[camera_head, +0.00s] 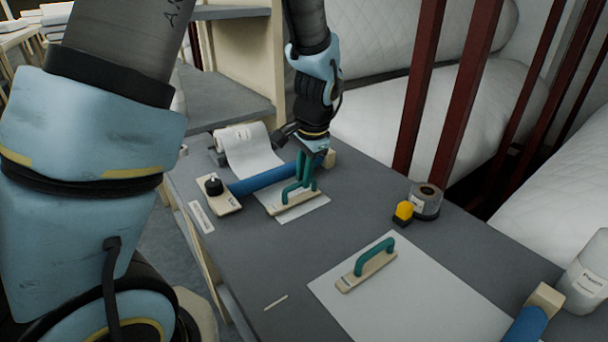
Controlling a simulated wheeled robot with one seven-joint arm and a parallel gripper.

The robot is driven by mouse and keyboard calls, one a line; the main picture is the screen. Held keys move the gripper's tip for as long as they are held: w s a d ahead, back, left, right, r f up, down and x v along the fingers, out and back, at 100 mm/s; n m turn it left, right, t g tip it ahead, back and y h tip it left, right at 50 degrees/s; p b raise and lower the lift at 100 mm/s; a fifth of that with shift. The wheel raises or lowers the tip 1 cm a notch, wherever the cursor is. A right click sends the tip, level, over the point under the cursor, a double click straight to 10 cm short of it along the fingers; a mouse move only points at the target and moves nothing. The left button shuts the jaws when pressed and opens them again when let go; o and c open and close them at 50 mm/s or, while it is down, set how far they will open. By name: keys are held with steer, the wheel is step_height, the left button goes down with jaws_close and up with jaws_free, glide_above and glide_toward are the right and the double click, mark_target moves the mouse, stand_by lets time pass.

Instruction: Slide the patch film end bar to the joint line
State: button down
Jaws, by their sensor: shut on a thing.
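The patch film (252,152) comes off a white roll (237,134) and passes under a blue bar (262,179). Its near end carries a beige end bar (296,206) with a teal handle (291,192). My gripper (304,178) is over this end bar, shut on its handle; the fingertips are small and hard to make out. A thin white mark (276,302) lies on the grey table nearer the front. It may be the joint line, but I cannot tell.
A white sheet (400,310) lies on the table (240,255) with a second teal-handled bar (367,265) on it. A tape roll (427,200) and a yellow-black object (403,212) stand at right. Dark red posts (465,95) rise behind. Grey table between film and sheet is clear.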

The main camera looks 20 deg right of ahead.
steer(key=shift+s, duration=0.1)
steer(key=s+d, duration=0.1)
steer(key=s, duration=0.4)
steer(key=s+d, duration=0.2)
steer(key=s, duration=0.2)
steer(key=s+d, duration=0.1)
steer(key=s, duration=0.4)
steer(key=shift+s+d+b, duration=0.2)
steer(key=shift+s+b, duration=0.1)
steer(key=shift+b, duration=0.1)
steer(key=c, duration=0.8)
jaws_free()
steer(key=shift+c, duration=0.2)
steer(key=shift+r, duration=0.1)
step_height(320, 180, up, 10)
steer(key=s+b, duration=0.1)
steer(key=s, duration=0.1)
steer(key=shift+d+r+b, duration=0.2)
steer(key=shift+d+b, duration=0.05)
steer(key=shift+b, duration=0.15)
